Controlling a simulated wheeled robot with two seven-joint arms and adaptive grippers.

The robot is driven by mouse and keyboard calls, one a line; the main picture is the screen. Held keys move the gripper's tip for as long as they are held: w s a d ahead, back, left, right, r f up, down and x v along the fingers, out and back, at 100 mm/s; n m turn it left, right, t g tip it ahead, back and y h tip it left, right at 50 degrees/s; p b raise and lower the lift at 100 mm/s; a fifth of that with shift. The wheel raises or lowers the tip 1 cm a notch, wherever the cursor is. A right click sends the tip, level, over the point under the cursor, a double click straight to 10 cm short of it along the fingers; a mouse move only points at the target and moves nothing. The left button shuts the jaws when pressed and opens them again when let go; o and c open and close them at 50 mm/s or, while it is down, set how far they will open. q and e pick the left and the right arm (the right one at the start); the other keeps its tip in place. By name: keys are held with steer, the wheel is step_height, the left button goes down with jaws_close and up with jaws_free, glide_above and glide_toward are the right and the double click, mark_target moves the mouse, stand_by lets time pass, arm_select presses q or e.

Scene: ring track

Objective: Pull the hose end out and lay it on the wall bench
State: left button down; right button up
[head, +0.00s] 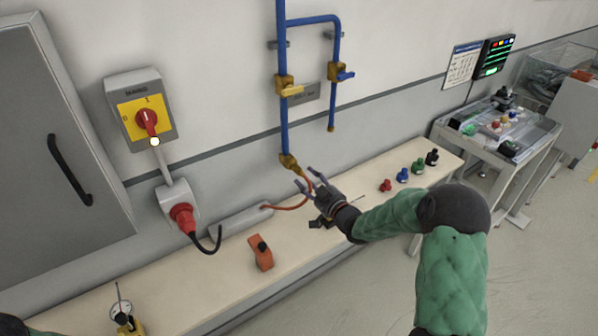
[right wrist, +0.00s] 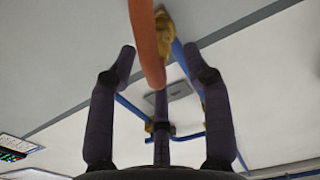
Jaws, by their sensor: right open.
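The orange hose (head: 288,207) runs from a grey housing on the wall bench (head: 350,190) and rises toward the brass fitting (head: 289,161) at the foot of the blue pipe. In the right wrist view the hose (right wrist: 148,40) hangs in front of the brass fitting (right wrist: 165,35); whether its end is seated there is hidden. My right gripper (head: 304,180) is open around the hose just below the fitting, fingers pointing up at the wall. In the right wrist view the hose passes between the spread fingers (right wrist: 160,50), with no clear contact. My left gripper is out of view.
An orange block (head: 261,253), a dial gauge (head: 121,310) and several coloured knobs (head: 403,174) stand on the bench. A red plug (head: 182,216) and rotary switch (head: 146,122) are on the wall. The bench between the orange block and gauge is clear.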

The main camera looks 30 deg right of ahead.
mark_target(304, 176)
steer(key=w, duration=0.2)
steer(key=w+b, duration=0.1)
steer(key=w, duration=0.1)
steer(key=shift+w+a+f, duration=0.1)
steer(key=shift+w+a, duration=0.1)
steer(key=shift+w, duration=0.15)
steer(key=shift+w+b, duration=0.35)
steer(key=shift+b, duration=0.55)
stand_by(0.8)
jaws_close()
steer(key=shift+s, duration=0.15)
steer(key=shift+s+d+b, duration=0.15)
steer(key=shift+s+b, duration=0.05)
steer(key=shift+s, duration=1.25)
steer(key=shift+s+d+b, duration=0.1)
steer(key=shift+s+b, duration=0.1)
steer(key=shift+s, duration=1.2)
